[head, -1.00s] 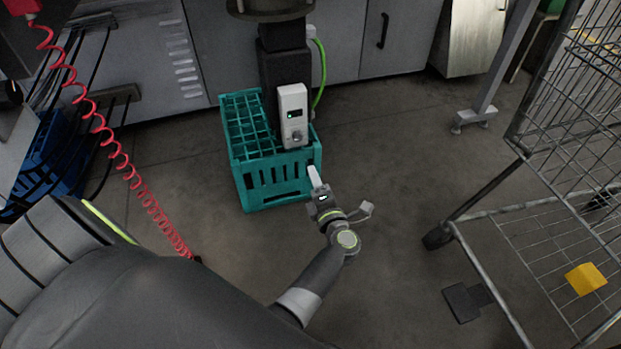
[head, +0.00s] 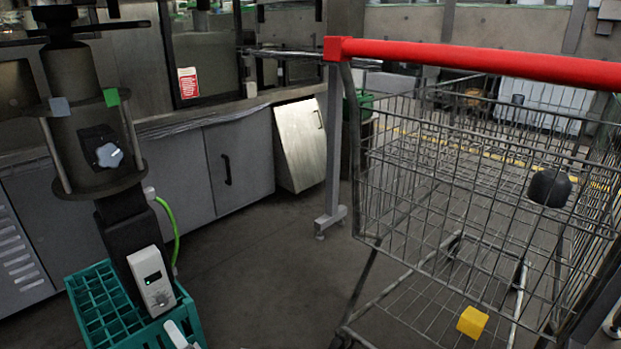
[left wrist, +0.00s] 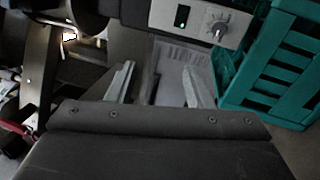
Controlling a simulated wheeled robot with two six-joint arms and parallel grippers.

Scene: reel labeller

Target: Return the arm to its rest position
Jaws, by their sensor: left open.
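My left gripper (head: 177,334) shows only as a pale fingertip at the bottom edge of the head view, in front of the teal crate and just below the white control box. In the left wrist view my left gripper (left wrist: 158,84) has its two pale fingers spread wide apart, with nothing between them. Most of my left arm is out of the head view. My right gripper is in neither view.
The white control box (head: 153,282) with a knob stands beside the teal crate (head: 188,312), on a dark column. Floor between is clear.

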